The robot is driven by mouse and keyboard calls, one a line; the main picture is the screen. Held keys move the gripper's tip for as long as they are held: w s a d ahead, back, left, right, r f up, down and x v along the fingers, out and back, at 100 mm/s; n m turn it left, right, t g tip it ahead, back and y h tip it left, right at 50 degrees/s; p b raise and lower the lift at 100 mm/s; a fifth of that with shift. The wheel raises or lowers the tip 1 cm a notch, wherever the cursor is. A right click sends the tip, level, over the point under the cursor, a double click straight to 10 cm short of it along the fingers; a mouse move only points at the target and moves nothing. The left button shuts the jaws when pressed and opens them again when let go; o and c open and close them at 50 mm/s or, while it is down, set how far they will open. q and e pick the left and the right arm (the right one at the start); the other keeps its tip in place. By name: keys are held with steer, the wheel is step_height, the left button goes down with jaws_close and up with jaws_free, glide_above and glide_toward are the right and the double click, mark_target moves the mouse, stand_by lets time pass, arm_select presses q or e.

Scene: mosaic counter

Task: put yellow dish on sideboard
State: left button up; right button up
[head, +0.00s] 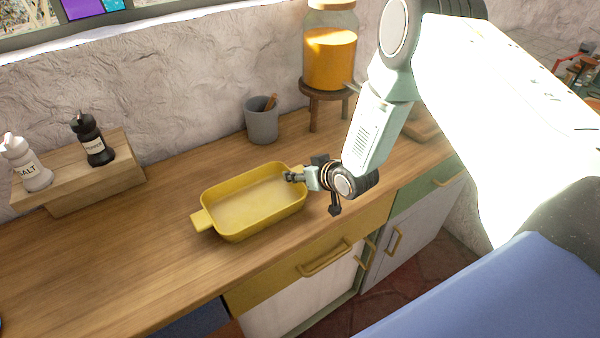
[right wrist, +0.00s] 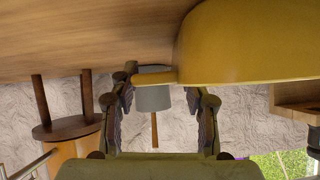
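The yellow dish (head: 250,200) is rectangular and empty, with a tab handle at each end. It sits on the wooden counter (head: 110,250) near the front edge. My right gripper (head: 304,177) is at the dish's right end, close to the handle there. In the right wrist view, which is upside down, the fingers (right wrist: 165,105) are spread apart. The dish (right wrist: 250,45) shows at upper right, with its handle between or just beyond the fingertips. Contact cannot be told. My left gripper is not in view. No separate sideboard can be made out for certain.
A grey cup (head: 261,125) and a jar of orange contents (head: 330,58) on a round wooden stand (head: 325,92) are behind the dish. Salt (head: 27,165) and pepper (head: 93,142) shakers stand on a wooden block (head: 90,180) at left. The counter left of the dish is clear.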

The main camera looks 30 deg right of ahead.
steer(key=shift+o, duration=1.4)
steer(key=shift+s+r, duration=0.1)
steer(key=shift+s, duration=0.05)
steer(key=shift+d, duration=0.25)
